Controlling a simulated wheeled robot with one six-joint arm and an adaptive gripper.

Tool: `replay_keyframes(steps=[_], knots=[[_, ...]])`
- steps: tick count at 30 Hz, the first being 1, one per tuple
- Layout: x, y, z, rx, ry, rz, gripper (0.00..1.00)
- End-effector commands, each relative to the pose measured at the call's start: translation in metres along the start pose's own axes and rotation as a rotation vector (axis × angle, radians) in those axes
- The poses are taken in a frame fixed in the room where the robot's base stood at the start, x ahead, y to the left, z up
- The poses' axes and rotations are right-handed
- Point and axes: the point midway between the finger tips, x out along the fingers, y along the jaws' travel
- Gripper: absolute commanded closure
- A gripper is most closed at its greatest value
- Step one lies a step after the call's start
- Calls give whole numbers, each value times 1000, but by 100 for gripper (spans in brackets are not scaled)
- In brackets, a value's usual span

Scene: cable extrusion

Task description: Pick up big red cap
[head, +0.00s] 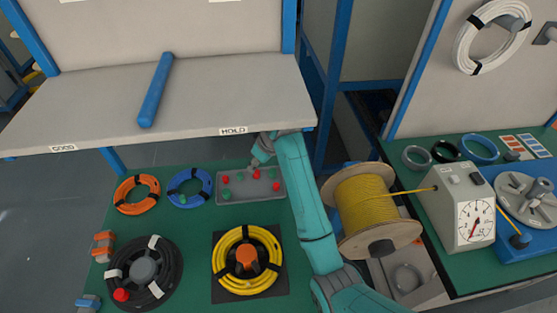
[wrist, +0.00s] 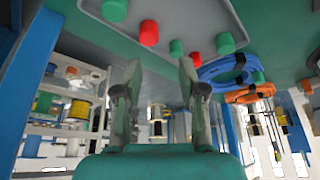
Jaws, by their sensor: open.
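Red and green caps lie in a grey tray (head: 250,197) on the green table. In the head view, one red cap (head: 256,175) is near the tray's middle and another red cap (head: 277,186) is by its right side. In the wrist view, a red cap (wrist: 149,32) appears above and between my fingers, and a smaller-looking red cap (wrist: 195,58) is by the right fingertip. Which one is the big cap is hard to tell. My gripper (head: 258,162) is open and empty at the tray's far edge; its fingers (wrist: 159,68) are apart.
Another red cap (head: 121,295) sits on the black cable coil. Orange (head: 137,195) and blue (head: 190,187) coils lie left of the tray, a yellow coil (head: 247,260) in front. A grey shelf (head: 220,85) overhangs behind; a yellow cable spool (head: 372,208) stands at right.

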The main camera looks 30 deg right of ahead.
Motion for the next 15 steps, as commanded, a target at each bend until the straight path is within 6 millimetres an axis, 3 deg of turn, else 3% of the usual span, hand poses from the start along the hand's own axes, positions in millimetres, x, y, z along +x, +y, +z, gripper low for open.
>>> replay_keyframes(steps=[11, 15], knots=[[29, 5, 3, 13, -15, 12, 59], [48, 3, 4, 12, -15, 12, 59]])
